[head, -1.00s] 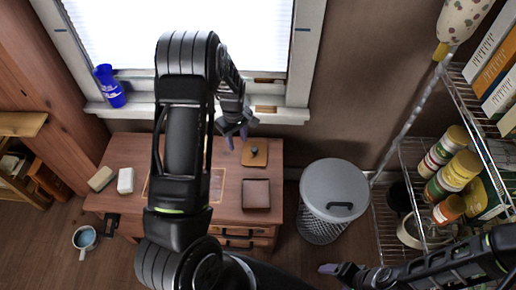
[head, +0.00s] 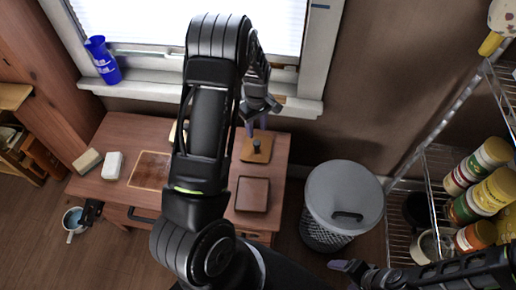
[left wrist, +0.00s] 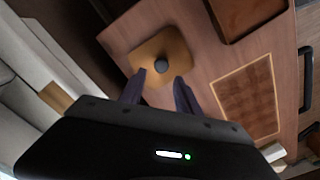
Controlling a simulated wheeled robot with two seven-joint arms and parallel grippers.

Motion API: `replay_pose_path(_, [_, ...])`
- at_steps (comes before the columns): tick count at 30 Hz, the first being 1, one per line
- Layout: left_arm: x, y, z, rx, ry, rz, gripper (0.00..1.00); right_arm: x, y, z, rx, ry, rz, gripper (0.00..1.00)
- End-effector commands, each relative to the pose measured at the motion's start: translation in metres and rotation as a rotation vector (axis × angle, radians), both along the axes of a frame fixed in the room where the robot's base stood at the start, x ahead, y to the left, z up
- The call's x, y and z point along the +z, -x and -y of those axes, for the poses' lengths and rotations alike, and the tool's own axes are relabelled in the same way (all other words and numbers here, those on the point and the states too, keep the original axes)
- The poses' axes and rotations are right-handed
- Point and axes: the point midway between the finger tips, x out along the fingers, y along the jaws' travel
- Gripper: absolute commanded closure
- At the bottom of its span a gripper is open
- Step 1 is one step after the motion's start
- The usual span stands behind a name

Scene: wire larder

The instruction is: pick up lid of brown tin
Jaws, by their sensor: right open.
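The lid (head: 262,153) is a tan-brown square plate with a dark round knob, lying flat on the wooden desk. It also shows in the left wrist view (left wrist: 146,48). The open square brown tin (head: 252,194) stands just in front of it, and its corner shows in the left wrist view (left wrist: 240,30). My left gripper (head: 257,130) is open and empty, above the lid's far side. In the left wrist view its two fingers (left wrist: 160,78) point at the knob, which appears between and beyond the tips. My right gripper (head: 345,266) is open, low at the right, away from the desk.
A grey lidded bin (head: 343,195) stands right of the desk (head: 120,140). A wire rack (head: 440,165) with several jars is at the right. A blue cup (head: 102,60) stands on the windowsill. Small blocks lie on the desk's left, and a mug (head: 74,220) is on the floor.

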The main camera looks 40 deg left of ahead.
Motion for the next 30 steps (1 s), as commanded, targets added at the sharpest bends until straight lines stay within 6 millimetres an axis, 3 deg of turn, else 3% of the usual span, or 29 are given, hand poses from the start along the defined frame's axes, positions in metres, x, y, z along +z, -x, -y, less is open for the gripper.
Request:
replay_pose_path(5, [-0.001, 0.000, 0.000, 0.000, 0.000, 0.000, 0.61, 0.001, 0.000, 0.000, 0.000, 0.000, 0.000, 0.24])
replay_pose_path(13, [-0.025, 0.000, 0.000, -0.001, 0.000, -0.001, 0.61, -0.001, 0.000, 0.000, 0.000, 0.000, 0.000, 0.24])
replay_pose_path(23, [-0.027, 0.000, 0.000, 0.000, 0.000, 0.000, 0.61, -0.001, 0.000, 0.000, 0.000, 0.000, 0.000, 0.24])
replay_pose_path(30, [-0.056, 0.004, 0.001, 0.000, 0.002, -0.005, 0.61, 0.001, 0.000, 0.000, 0.000, 0.000, 0.000, 0.24])
